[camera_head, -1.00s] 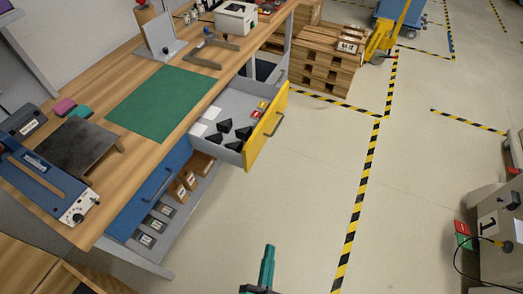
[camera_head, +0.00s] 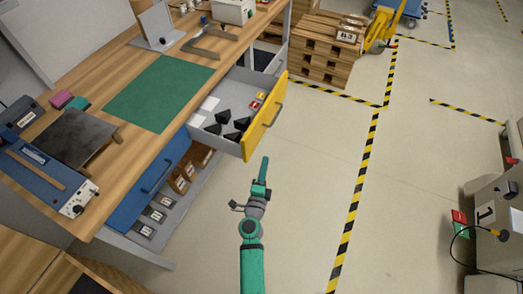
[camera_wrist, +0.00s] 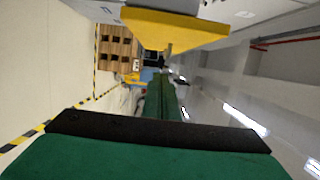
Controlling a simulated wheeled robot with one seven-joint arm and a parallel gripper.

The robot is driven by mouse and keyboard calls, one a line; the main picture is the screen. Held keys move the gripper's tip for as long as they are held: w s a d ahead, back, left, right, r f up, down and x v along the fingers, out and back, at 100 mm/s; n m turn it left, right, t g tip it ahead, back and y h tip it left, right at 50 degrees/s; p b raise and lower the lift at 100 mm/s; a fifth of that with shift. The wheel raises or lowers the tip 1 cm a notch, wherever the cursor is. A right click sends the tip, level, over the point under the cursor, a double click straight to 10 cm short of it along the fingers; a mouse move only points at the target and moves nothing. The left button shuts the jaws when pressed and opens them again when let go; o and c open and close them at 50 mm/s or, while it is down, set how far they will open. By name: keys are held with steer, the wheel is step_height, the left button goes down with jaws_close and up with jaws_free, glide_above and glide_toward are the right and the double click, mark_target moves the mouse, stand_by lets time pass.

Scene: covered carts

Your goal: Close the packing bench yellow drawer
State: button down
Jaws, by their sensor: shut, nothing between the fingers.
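The yellow drawer (camera_head: 264,122) of the packing bench (camera_head: 177,90) stands pulled out, its inside showing black wedge-shaped pieces, white cards and small red and yellow items. A dark handle (camera_head: 272,121) is on its yellow front. My gripper (camera_head: 263,168) is shut and empty, just below and in front of the near end of the yellow front, apart from it in the head view. In the wrist view the yellow front (camera_wrist: 175,30) fills the top, and my shut green fingers (camera_wrist: 162,98) point past its edge.
A blue drawer (camera_head: 148,185) is left of the yellow one, with a lower shelf of small boxes (camera_head: 165,205) beneath. Pallets (camera_head: 322,50) stand at the back. A grey machine (camera_head: 495,210) is at the right. The floor between is clear, with striped tape.

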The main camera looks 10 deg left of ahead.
steer(key=w+a, duration=0.3)
steer(key=w, duration=0.7)
steer(key=shift+w, duration=0.35)
steer(key=shift+a, duration=0.1)
